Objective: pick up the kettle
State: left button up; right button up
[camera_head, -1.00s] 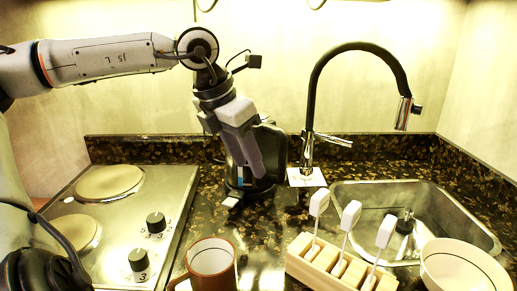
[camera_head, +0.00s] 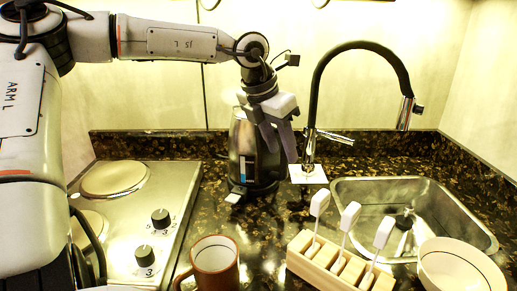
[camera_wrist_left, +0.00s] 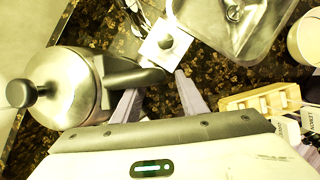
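The kettle (camera_head: 243,150) stands upright on the dark counter, between the hob and the sink. It has a shiny metal body, and its dark handle points right, partly hidden by my left gripper (camera_head: 281,152). In the left wrist view the kettle (camera_wrist_left: 66,88) is at the left, its lid knob showing, with the black handle (camera_wrist_left: 136,74) reaching towards the fingers. My left gripper (camera_wrist_left: 157,88) is open and empty, its fingers pointing down at the handle with a gap between them. I cannot tell whether they touch it. My right gripper is out of view.
A black tap (camera_head: 311,110) rises close to the right of the gripper, behind the sink (camera_head: 345,190). A brown mug (camera_head: 214,262), a wooden block with white-handled tools (camera_head: 325,262) and a bowl (camera_head: 460,268) stand in front. The hob (camera_head: 125,215) is at the left.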

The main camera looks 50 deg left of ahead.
aim_at(284, 174)
pick_arm(q)
jog(key=x, duration=0.4)
jog(key=shift+f, duration=0.3)
grip_shut()
dwell(1.0)
jog(key=shift+r, duration=0.2)
